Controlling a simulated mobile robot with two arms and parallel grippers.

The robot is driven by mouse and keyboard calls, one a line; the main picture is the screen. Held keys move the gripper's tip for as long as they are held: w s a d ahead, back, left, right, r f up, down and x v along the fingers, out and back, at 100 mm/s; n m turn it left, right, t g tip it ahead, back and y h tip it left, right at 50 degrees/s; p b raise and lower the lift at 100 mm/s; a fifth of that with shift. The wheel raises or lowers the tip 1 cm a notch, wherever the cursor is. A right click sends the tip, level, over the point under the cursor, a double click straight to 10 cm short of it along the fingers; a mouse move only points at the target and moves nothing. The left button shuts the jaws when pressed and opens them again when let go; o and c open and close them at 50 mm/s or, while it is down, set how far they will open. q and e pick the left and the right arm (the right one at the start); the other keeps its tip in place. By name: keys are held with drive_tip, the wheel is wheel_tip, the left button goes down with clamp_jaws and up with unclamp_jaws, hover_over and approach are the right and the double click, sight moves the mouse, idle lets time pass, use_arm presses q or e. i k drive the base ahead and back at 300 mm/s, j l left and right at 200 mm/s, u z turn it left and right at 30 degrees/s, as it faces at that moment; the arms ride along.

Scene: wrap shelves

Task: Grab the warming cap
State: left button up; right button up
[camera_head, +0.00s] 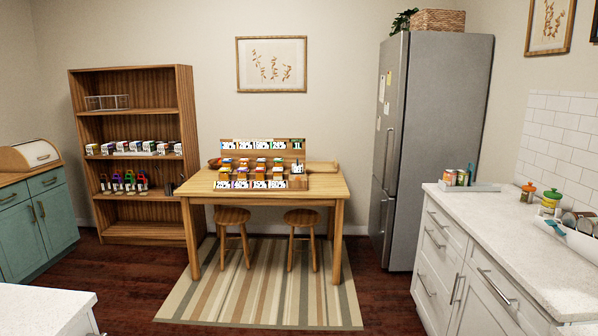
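I cannot pick out a warming cap for certain at this distance. Small coloured packs (258,172) with white number cards stand in rows on a wooden table (341,183). A wooden bookcase (186,100) at the left has a row of small boxes (135,147) on a middle shelf and several coloured items (124,181) on the shelf below. Neither of my grippers is in view.
Two stools (302,217) stand at the table on a striped rug (200,300). A grey fridge (445,130) stands right of the table. The right counter (490,215) holds a tray of jars (470,187) and a white bin (575,238). Dark floor is clear around the rug.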

sight(297, 167)
drive_tip(key=i, duration=1.4)
